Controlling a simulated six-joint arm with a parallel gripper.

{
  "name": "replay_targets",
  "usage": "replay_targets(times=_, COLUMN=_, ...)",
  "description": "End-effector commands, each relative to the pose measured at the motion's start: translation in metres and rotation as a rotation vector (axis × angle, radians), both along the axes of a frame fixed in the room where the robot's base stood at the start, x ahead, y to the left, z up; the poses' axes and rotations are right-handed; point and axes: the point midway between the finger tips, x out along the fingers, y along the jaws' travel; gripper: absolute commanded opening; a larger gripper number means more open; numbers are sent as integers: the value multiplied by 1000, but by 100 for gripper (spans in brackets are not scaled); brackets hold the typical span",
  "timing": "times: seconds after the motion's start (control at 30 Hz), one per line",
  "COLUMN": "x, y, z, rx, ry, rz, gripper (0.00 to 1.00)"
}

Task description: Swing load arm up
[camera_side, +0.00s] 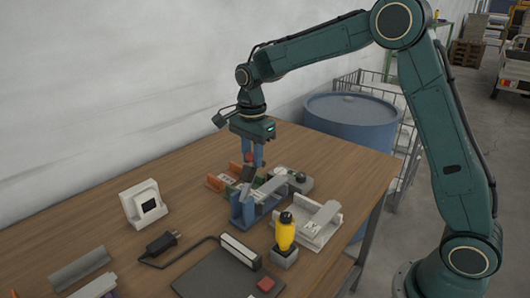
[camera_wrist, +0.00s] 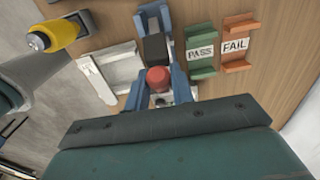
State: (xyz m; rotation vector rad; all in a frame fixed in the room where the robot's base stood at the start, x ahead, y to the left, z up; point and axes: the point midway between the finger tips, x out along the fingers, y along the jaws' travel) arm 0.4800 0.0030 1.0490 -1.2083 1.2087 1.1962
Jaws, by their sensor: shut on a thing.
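The load arm shows in the side view as a short dark bar (camera_side: 246,174) with a red knob (camera_side: 249,157) at its upper end, tilted above the blue fixture (camera_side: 243,207). My gripper (camera_side: 252,160) points down over the fixture, its blue fingers shut on the red knob. In the wrist view the red knob (camera_wrist: 158,78) sits between the two fingers, with the dark bar (camera_wrist: 154,48) just beyond it. The blue fixture (camera_wrist: 152,17) shows behind the bar. The fingers and my gripper body hide part of the fixture.
Green PASS tray (camera_wrist: 201,52) and orange FAIL tray (camera_wrist: 237,47) lie close beside the fixture. A white cradle (camera_side: 318,228), a yellow-handled tool (camera_side: 285,233), a heat sealer-like plate (camera_side: 216,275), a white gauge (camera_side: 144,205) and a black plug (camera_side: 161,243) stand nearby on the wooden table.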

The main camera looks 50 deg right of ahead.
Motion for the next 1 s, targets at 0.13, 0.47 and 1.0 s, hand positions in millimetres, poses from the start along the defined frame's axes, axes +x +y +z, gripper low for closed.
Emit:
replay_targets(times=0.13, x=-2, y=10, z=-7, rx=6, ry=14, rz=18, gripper=0)
replay_targets(times=0.47, x=-2, y=13, z=-6, rx=6, ry=13, rz=19, gripper=0)
replay_targets(times=1.0, x=-2, y=29, z=-3, rx=5, ry=14, rz=17, gripper=0)
